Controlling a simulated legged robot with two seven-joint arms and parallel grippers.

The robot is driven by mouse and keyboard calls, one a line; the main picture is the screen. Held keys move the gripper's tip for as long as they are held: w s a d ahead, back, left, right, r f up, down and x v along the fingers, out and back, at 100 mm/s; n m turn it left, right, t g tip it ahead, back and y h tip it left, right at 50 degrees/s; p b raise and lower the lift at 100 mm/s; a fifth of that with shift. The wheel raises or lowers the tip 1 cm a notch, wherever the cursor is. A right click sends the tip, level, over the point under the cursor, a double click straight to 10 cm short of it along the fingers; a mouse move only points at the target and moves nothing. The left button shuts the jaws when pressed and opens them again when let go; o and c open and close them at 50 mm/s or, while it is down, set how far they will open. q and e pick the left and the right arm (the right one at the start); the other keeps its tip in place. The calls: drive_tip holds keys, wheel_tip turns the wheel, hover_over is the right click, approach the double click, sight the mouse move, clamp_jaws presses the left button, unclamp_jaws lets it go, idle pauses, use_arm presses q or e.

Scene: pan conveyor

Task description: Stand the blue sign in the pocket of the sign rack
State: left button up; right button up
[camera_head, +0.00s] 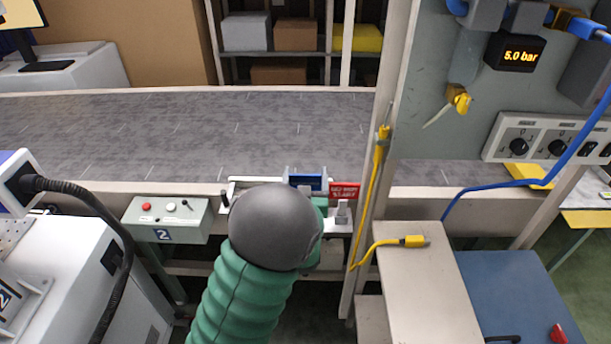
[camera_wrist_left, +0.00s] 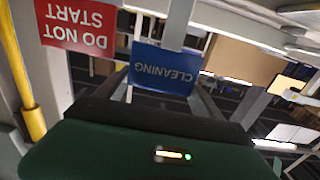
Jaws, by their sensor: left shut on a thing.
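The blue sign (camera_head: 305,182) stands near the conveyor's front edge, just beyond my left arm. In the left wrist view, the blue sign (camera_wrist_left: 163,72) reads "CLEANING" upside down, at the dark front edge of my left gripper (camera_wrist_left: 165,105). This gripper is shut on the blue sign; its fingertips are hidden. The sign rack (camera_head: 340,217) shows as pale metal at the conveyor edge, largely covered by my arm. A red "DO NOT START" sign (camera_head: 344,189) is right of the blue one. Whether the blue sign is in the pocket I cannot tell. My right gripper is out of view.
A post with a yellow cable (camera_head: 380,150) rises close to the right of the rack. A control box (camera_head: 167,219) is at the left, and a pale bench top (camera_head: 418,285) at the right. The grey conveyor belt (camera_head: 150,130) behind is clear.

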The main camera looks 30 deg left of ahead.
use_arm(q)
drive_tip(key=shift+f+b, duration=1.2)
drive_tip(key=shift+f, duration=0.2)
drive_tip(key=o, duration=2)
drive_tip(key=shift+c, duration=0.2)
drive_tip(key=shift+s+d, duration=0.25)
drive_tip(key=shift+s, duration=0.1)
drive_tip(key=p+v, duration=1.3)
drive_tip(key=v, duration=0.3)
